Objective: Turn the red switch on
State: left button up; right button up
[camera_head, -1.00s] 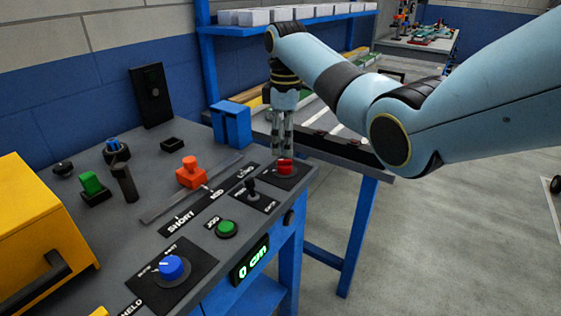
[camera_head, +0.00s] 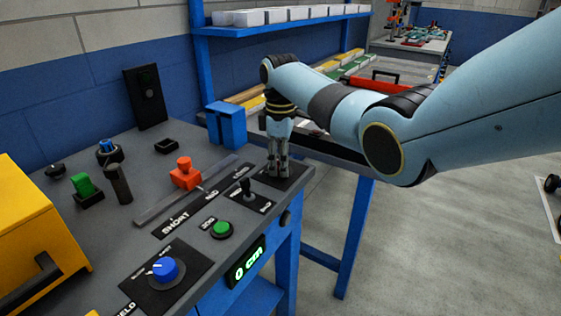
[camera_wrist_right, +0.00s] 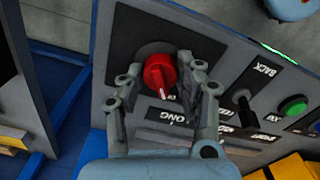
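The red switch is a round red knob (camera_wrist_right: 158,74) with a white pointer mark, on a black plate; it shows in the right wrist view. The pointer is toward the lower edge of that view. My right gripper (camera_head: 277,172) points down at the black plate at the console's right corner and hides the knob in the head view. In the right wrist view its two fingers (camera_wrist_right: 160,68) stand apart, one on each side of the knob, with small gaps seeming to show. Contact is not clear. My left gripper is not in view.
Close by are a black toggle lever (camera_head: 246,188), a green button (camera_head: 222,229), an orange slider knob (camera_head: 186,174) and a blue rotary knob (camera_head: 165,269). A blue block (camera_head: 228,123) stands behind the gripper.

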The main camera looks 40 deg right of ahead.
jog(key=c, duration=0.3)
jog(key=shift+r+m+p, duration=0.2)
jog(key=shift+m+p, duration=1.2)
jog(key=shift+c, duration=0.2)
jog(key=m+p, duration=0.1)
jog(key=m, duration=0.1)
jog(key=shift+m+p, duration=0.3)
jog(key=shift+p, duration=0.05)
jog(key=m+p, duration=0.1)
jog(key=m, duration=0.3)
jog(key=shift+f+p, duration=0.1)
jog(key=shift+p, duration=0.3)
jog(key=shift+m+p, duration=0.45)
jog(key=shift+m, duration=1.75)
jog(key=o, duration=1.1)
jog(key=shift+o, duration=0.2)
